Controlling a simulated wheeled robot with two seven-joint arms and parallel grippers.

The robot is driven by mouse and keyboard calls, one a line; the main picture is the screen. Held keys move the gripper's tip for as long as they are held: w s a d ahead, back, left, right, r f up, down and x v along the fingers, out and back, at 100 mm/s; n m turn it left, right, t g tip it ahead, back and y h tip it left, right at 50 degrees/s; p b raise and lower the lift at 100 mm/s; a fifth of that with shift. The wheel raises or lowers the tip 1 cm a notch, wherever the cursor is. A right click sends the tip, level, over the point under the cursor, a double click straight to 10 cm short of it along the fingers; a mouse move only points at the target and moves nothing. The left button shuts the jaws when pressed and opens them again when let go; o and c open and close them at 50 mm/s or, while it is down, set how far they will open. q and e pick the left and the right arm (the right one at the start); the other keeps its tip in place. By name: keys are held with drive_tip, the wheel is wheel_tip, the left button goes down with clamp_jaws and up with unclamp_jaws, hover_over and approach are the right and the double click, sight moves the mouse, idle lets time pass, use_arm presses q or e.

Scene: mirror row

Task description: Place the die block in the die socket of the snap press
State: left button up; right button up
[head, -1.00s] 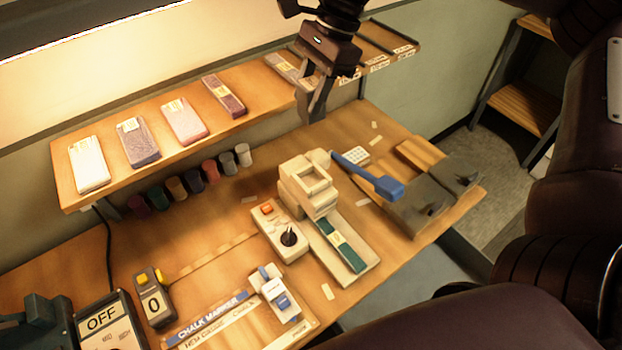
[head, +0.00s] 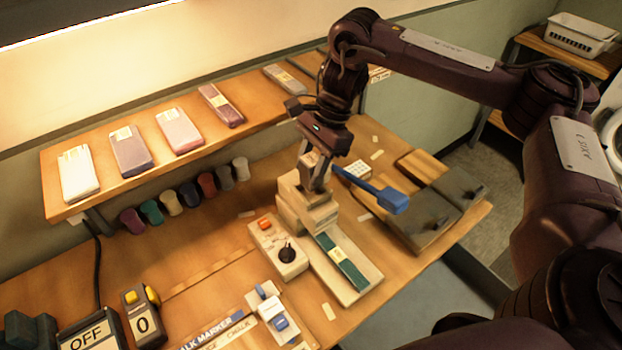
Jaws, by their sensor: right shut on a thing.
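The snap press (head: 298,214) is a cream block with a square frame on top, near the middle of the bench. A blue lever (head: 375,192) extends to its right. My right gripper (head: 318,190) points down at the top of the press, its fingertips at the square socket. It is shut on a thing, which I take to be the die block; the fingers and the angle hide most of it. I cannot tell whether the block is inside the socket or just above it. My left gripper is not in view.
A cream tray with a green strip (head: 342,261) lies in front of the press. A control box with a black knob (head: 278,248) stands close at its left. Dark grey blocks (head: 424,217) lie to the right. A shelf with several packs (head: 179,131) runs behind.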

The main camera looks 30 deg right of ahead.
drive_tip(key=shift+f, duration=0.45)
wheel_tip(320, 180, down, 2)
drive_tip(key=shift+f, duration=0.3)
drive_tip(key=shift+f, duration=0.1)
drive_tip(key=o, duration=1.1)
